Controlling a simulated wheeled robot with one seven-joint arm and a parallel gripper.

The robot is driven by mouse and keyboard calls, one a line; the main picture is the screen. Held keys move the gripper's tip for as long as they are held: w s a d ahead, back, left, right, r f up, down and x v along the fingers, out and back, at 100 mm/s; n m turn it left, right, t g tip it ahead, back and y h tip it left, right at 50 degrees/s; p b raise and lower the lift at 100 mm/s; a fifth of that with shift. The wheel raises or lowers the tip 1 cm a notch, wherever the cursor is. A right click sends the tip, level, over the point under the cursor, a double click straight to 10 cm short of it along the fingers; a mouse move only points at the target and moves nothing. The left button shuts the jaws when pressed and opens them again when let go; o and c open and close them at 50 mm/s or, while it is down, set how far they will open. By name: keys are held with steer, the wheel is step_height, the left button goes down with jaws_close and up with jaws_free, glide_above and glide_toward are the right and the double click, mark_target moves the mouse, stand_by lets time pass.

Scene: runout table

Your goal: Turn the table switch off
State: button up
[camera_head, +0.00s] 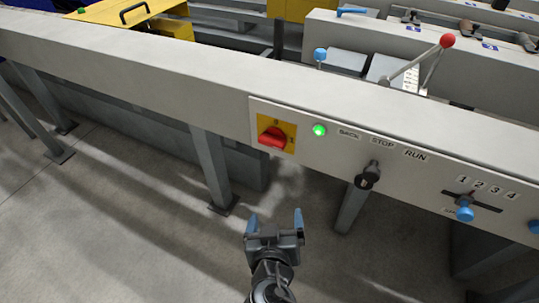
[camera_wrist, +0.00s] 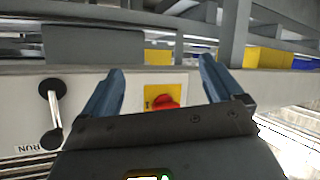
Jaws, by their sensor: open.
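The table switch (camera_head: 272,137) is a red rotary knob on a yellow plate (camera_head: 290,132), set in a pale panel on the table's front beam. A green lamp (camera_head: 319,130) glows just right of it. In the head view the knob's grip lies roughly sideways with a slight tilt. My gripper (camera_head: 274,222) is open and empty, below the switch and apart from it in the picture. In the wrist view the red knob (camera_wrist: 165,102) shows between the two blue fingers of my gripper (camera_wrist: 160,82), partly hidden by the gripper body.
Right of the lamp is a black lever (camera_head: 368,176) under the labels BACK, STOP and RUN. A blue-knobbed slider (camera_head: 464,210) sits farther right by numbers. A red-balled lever (camera_head: 447,41) stands above the beam. Table legs (camera_head: 211,168) stand below; the floor around my gripper looks clear.

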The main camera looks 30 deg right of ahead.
steer(key=w+r+m+h+b, duration=0.2)
steer(key=w+r+m+h, duration=0.1)
steer(key=w, duration=0.3)
steer(key=m+h+b, duration=0.1)
steer(key=m+h, duration=0.3)
glide_toward(270, 144)
steer(key=x, duration=0.9)
steer(key=shift+w+d+f+b, duration=0.1)
steer(key=shift+w+d+b, duration=0.15)
steer(key=shift+b, duration=0.05)
steer(key=shift+c, duration=0.3)
steer(key=c, duration=1)
